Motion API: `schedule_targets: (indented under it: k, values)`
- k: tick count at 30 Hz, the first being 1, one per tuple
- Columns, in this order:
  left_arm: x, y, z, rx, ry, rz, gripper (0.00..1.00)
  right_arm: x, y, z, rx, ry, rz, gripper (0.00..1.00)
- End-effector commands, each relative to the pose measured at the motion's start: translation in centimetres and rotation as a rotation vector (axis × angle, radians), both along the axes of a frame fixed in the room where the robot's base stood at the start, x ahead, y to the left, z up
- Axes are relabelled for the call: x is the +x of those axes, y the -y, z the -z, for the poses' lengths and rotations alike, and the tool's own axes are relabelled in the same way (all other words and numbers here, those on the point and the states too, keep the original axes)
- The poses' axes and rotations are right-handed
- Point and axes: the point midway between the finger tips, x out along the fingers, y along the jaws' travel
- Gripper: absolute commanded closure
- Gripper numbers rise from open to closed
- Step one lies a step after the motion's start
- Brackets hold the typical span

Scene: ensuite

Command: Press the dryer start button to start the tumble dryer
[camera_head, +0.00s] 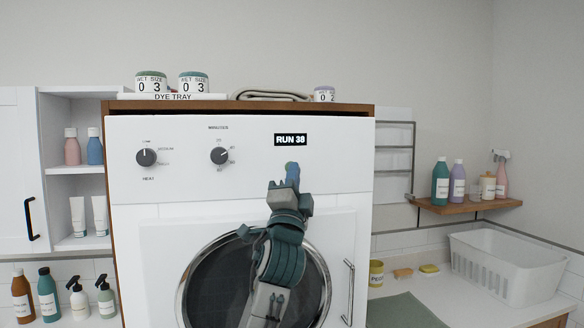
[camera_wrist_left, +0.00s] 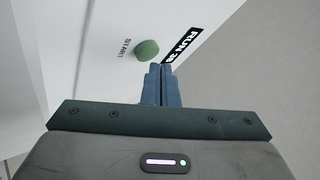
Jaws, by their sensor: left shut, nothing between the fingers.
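The white tumble dryer (camera_head: 340,190) fills the middle of the head view, with its round door below. Its black display (camera_head: 290,140) reads "RUN 38" and also shows in the left wrist view (camera_wrist_left: 181,45). The green round start button (camera_wrist_left: 147,49) sits beside the word "START" in the left wrist view; in the head view my gripper hides it. My left gripper (camera_head: 292,170) is shut and empty, its blue fingertips (camera_wrist_left: 163,70) at the panel just below the display. The tips appear close beside the button; I cannot tell whether they touch it. My right gripper is not in view.
Heat knob (camera_head: 146,157) and minutes knob (camera_head: 219,156) are on the panel's left. The dryer's door handle (camera_head: 349,290) stands out at lower right. Tins and a folded towel (camera_head: 272,95) lie on top. A white basket (camera_head: 506,262) stands on the right counter.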

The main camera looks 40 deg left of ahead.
Motion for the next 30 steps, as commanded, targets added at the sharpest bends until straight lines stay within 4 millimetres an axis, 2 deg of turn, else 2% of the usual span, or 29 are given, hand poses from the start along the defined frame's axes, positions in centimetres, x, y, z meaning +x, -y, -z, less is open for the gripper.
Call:
schedule_targets:
  k: [14, 30]
  values:
    - [-0.6, 0.7, -0.1, 0.0, 0.001, 0.001, 1.0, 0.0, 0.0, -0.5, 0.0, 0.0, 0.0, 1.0]
    - [-3.9, 4.6, -0.2, -0.001, 0.001, 0.002, 1.0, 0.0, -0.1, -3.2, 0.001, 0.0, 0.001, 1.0]
